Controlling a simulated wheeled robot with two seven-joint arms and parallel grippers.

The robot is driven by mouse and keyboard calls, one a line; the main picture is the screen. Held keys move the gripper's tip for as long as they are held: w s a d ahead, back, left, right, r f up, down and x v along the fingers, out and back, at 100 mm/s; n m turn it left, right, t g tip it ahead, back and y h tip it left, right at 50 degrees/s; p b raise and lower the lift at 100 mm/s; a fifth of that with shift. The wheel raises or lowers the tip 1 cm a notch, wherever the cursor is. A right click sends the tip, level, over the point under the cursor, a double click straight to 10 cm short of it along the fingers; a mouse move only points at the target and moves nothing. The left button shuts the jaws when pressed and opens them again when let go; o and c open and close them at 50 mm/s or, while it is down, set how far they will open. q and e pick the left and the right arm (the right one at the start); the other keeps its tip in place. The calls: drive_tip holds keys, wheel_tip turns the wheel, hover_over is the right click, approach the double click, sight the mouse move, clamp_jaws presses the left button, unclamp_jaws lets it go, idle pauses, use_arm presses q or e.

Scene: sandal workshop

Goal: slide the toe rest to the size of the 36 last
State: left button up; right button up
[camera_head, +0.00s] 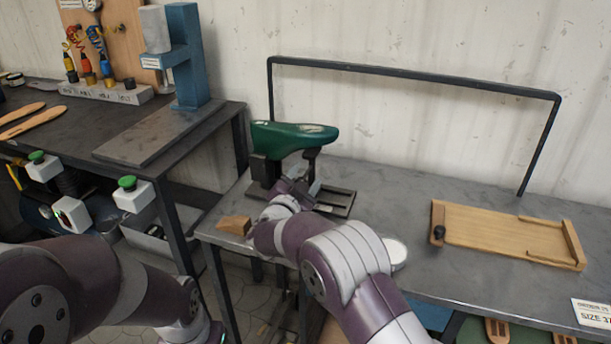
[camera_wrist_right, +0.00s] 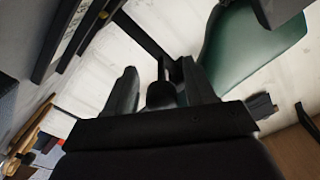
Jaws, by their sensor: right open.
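A green last (camera_head: 290,137) sits on a dark stand (camera_head: 264,172) at the back left of the grey bench. A dark post, which looks like the toe rest (camera_head: 310,154), stands under its right end, above a dark rail base (camera_head: 337,203). My right gripper (camera_head: 306,190) is at this post, below the last; my own wrist partly hides it. In the right wrist view its fingers (camera_wrist_right: 163,92) are apart, with a black knob (camera_wrist_right: 160,96) between them; contact cannot be told. The last (camera_wrist_right: 255,48) shows at the upper right there. My left arm is at the lower left, its fingertips out of view.
A wooden board (camera_head: 480,228) with a black knob lies on the bench at right, and a card (camera_head: 593,313) reading "SIZE 37" is at the front edge. A white round dish (camera_head: 396,252) and wooden block (camera_head: 235,225) flank my right arm. A black frame (camera_head: 420,73) stands behind.

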drive_tip(key=p+v, duration=0.1)
drive_tip(key=v, duration=1)
drive_tip(key=shift+s, duration=0.2)
